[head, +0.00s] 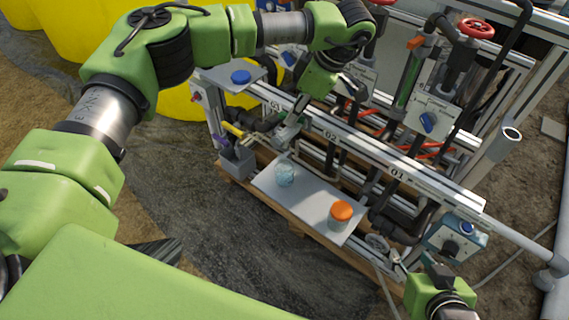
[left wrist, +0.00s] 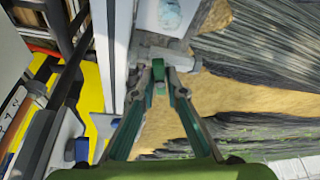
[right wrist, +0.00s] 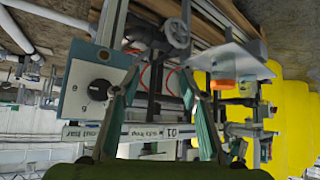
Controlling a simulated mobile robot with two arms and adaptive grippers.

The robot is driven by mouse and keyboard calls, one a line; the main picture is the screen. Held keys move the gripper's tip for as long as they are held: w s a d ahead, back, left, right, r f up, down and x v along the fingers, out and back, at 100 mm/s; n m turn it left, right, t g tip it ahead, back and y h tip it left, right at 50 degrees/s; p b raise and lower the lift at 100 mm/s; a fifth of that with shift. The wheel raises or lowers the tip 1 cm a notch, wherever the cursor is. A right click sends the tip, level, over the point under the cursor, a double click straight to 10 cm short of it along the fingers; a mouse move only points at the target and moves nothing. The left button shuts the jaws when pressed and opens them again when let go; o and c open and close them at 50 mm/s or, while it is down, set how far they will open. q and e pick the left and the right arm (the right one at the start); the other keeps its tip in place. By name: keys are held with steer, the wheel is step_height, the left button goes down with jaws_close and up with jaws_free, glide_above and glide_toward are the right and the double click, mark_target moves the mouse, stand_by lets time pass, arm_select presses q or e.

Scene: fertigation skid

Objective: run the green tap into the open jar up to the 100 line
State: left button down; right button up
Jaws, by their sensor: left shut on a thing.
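The open jar (head: 285,174) is clear and pale blue and stands upright on the white shelf (head: 310,203). Its 100 line and any level inside are too small to read. My left gripper (head: 289,131) is above and just behind the jar, shut on what seems to be the green tap, whose handle is mostly hidden by the fingers.
An orange-lidded jar (head: 340,212) stands on the shelf's right part. A yellow-handled tap (head: 234,130) is left of my left gripper.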

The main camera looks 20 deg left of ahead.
arm_select(q)
steer(key=shift+n+g+p, duration=0.5)
steer(key=shift+n+p, duration=0.05)
steer(key=shift+n, duration=0.65)
arm_select(e)
steer(key=s+d+f+g, duration=0.1)
steer(key=s+f+g, duration=0.1)
steer(key=s, duration=0.3)
steer(key=shift+s+d+f+g+h, duration=0.2)
steer(key=shift+d+f+g+h, duration=0.2)
steer(key=shift+f, duration=0.15)
stand_by(5.8)
